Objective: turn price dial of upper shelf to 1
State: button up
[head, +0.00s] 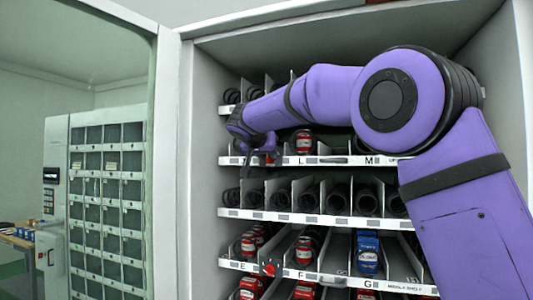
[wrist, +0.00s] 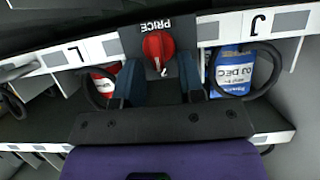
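The red price dial (wrist: 158,46) sits on a dark plate marked PRICE, which appears upside down in the wrist view. A white 2 shows at the dial's lower edge. My gripper (wrist: 159,66) is open, with its two dark fingers apart, one on each lower side of the dial. I cannot tell whether they touch it. In the head view my gripper (head: 263,152) is at the front of the upper shelf (head: 335,160), toward its left end.
A red can (wrist: 103,82) and a blue item (wrist: 232,72) stand behind the fingers in the wrist view. Another red dial (head: 268,269) is on a lower shelf edge. The cabinet's side walls and an open glass door (head: 75,150) flank the shelves.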

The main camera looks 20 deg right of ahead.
grip_shut()
jog(key=shift+a, duration=0.1)
jog(key=n+h, duration=0.1)
jog(key=n, duration=0.1)
jog(key=a+n+g+h, duration=0.1)
jog(key=n+h, duration=0.1)
jog(key=n, duration=0.1)
jog(key=w+f+n+g+h, duration=0.1)
jog(key=n+h, duration=0.1)
jog(key=n, duration=0.1)
jog(key=shift+a, duration=0.2)
dwell(0.7)
jog(key=shift+f+n, duration=0.1)
jog(key=shift+n, duration=0.2)
grip_release()
